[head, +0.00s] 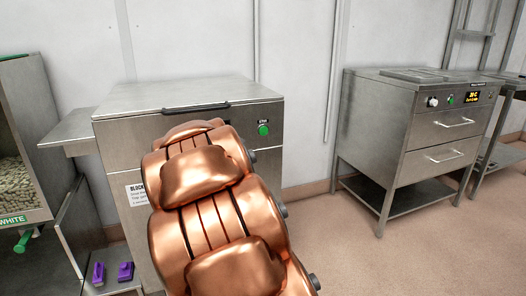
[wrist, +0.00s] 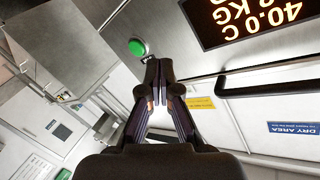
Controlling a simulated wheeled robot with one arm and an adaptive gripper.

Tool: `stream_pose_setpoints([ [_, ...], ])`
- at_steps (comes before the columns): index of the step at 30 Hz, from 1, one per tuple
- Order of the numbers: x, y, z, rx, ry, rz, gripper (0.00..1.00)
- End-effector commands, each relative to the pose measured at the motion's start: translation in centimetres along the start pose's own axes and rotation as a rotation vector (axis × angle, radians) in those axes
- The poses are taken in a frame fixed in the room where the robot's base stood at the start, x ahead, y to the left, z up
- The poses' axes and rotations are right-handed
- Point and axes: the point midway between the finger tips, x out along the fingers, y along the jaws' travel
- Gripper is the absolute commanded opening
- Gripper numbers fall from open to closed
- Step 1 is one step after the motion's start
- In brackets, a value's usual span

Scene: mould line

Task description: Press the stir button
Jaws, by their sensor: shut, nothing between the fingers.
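The green stir button (head: 263,129) is on the upper right of the front of a steel tank cabinet (head: 256,172); the small label by it is hard to read. In the wrist view the green button (wrist: 137,47) is round and sits in a dark ring on the steel panel. My gripper (wrist: 158,68) is shut and empty, its dark fingertips pointing at the panel just below and right of the button. The tips look close to the panel; I cannot tell whether they touch. In the head view my copper arm hides the gripper and the middle of the panel.
A lit display (wrist: 242,18) showing 40.0 C, upside down, and a dark bar handle (wrist: 270,86) are on the same panel. A second steel cabinet (head: 376,130) with drawers stands at right. Floor is clear between cabinets.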

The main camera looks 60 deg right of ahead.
Motion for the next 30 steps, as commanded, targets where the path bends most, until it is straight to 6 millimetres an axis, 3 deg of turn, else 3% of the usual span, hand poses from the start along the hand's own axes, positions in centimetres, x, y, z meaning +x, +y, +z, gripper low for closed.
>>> stream_pose_setpoints([
  [1,1.4,2.6,0.3,0.017,0.068,0.022,0.0],
  [3,2.5,4.7,-1.1,0.042,0.166,0.044,0.0],
  [6,3.6,7.4,-2.7,0.063,0.278,0.073,0.0],
  [10,4.0,9.5,-4.2,0.078,0.376,0.094,0.0],
  [16,4.1,10.4,-5.3,0.085,0.428,0.103,0.0],
  [30,4.8,9.9,-5.2,0.084,0.424,0.104,0.0],
])
